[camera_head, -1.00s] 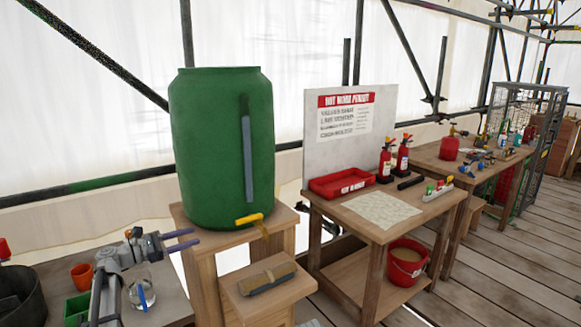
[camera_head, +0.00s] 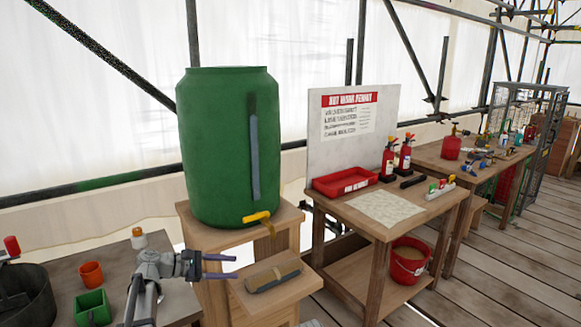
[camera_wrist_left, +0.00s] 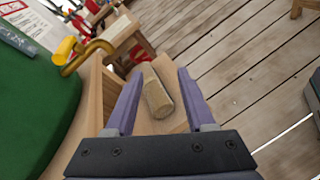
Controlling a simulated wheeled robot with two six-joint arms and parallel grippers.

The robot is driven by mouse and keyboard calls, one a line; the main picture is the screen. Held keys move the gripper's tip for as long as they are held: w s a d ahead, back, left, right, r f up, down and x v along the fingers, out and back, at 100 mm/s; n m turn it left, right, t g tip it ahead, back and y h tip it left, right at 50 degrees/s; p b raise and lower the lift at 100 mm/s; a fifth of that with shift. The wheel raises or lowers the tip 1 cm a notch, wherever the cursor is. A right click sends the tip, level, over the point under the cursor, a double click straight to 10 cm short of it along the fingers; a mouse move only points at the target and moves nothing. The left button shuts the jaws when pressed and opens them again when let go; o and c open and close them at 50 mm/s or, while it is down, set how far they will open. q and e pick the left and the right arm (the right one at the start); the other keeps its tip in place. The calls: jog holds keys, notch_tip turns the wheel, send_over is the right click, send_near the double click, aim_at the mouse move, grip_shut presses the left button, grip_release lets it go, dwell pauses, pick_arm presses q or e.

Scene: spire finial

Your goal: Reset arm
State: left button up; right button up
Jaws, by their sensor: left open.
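My left gripper (camera_head: 230,266) is open in the head view, its two purple fingers spread and pointing right, just left of a small wooden step. Nothing shows between the fingers. In the left wrist view the open gripper (camera_wrist_left: 158,88) points toward a tan block (camera_wrist_left: 157,100), seen beyond the fingers. In the head view this tan and dark grey block (camera_head: 273,276) lies on the step (camera_head: 248,297). The right gripper does not show.
A green barrel (camera_head: 228,145) with a yellow tap (camera_head: 256,217) stands behind the gripper. At left, a grey table holds an orange cup (camera_head: 91,275), a green box (camera_head: 92,308) and a dark pot. A wooden hot-work table (camera_head: 385,211) stands right.

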pick_arm(q)
jog(key=s+d+f+m+g+y, duration=0.55)
jog(key=s+d+f+m, duration=0.4)
jog(key=s+d, duration=0.5)
jog(key=s+a+f+m+y, duration=0.1)
jog(key=s+f+m+y, duration=0.25)
jog(key=s+m, duration=0.35)
jog(key=s+a+f+m+y, duration=0.15)
jog(key=s+m+y, duration=0.3)
jog(key=s, duration=0.45)
notch_tip(320, 180, up, 14)
jog(key=p, duration=1.4)
jog(key=shift+w+d+y, duration=0.3)
jog(key=shift+w+y, duration=0.05)
jog(key=shift+y, duration=0.1)
